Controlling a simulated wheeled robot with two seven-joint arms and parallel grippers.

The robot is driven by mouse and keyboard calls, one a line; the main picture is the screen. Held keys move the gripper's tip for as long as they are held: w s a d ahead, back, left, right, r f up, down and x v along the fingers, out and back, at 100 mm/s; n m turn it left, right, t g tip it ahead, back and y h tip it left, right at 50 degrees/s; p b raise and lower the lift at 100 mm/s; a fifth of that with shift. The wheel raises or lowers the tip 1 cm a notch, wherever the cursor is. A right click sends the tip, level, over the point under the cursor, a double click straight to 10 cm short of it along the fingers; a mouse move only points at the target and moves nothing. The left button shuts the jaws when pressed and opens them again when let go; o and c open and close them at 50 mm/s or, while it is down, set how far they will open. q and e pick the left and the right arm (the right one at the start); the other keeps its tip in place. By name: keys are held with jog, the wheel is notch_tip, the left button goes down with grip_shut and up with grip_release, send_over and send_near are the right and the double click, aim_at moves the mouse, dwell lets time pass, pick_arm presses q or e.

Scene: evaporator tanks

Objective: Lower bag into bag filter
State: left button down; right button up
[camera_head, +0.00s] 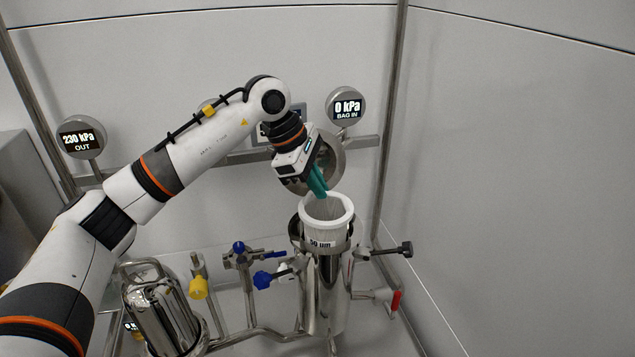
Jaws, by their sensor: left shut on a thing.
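The filter bag (341,234) has a thick white ring at its top, a pale mesh body and a label reading "50 µm". My left gripper (318,186) comes down from the upper left, and its green fingers are shut on the far left part of the bag's ring. The bag hangs roughly upright at the mouth of the shiny steel bag filter (326,298). Its ring stands above the housing's rim, and its lower part is hidden by the housing. I cannot tell how deep it reaches. My right gripper is out of view.
A round steel lid (331,160) stands behind the ring. A gauge (346,106) reads 0 kPa BAG IN; another (82,138) reads 230 kPa OUT. Valves with blue handles (263,279), a black knob (405,249) and a red handle (396,300) surround the housing. A second steel vessel (160,310) stands left.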

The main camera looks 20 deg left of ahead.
aim_at(314, 207)
pick_arm(q)
jog(key=shift+f+b, duration=0.45)
jog(key=shift+f, duration=0.3)
jog(key=shift+f+b, duration=0.25)
jog(key=shift+b, duration=0.05)
dwell(0.9)
jog(key=shift+f+b, duration=1.8)
jog(key=shift+f, duration=0.7)
jog(key=c, duration=1.5)
grip_release()
jog(key=shift+r, duration=0.1)
jog(key=shift+r+p, duration=2.35)
jog(key=shift+r, duration=1.15)
jog(key=shift+f, duration=0.1)
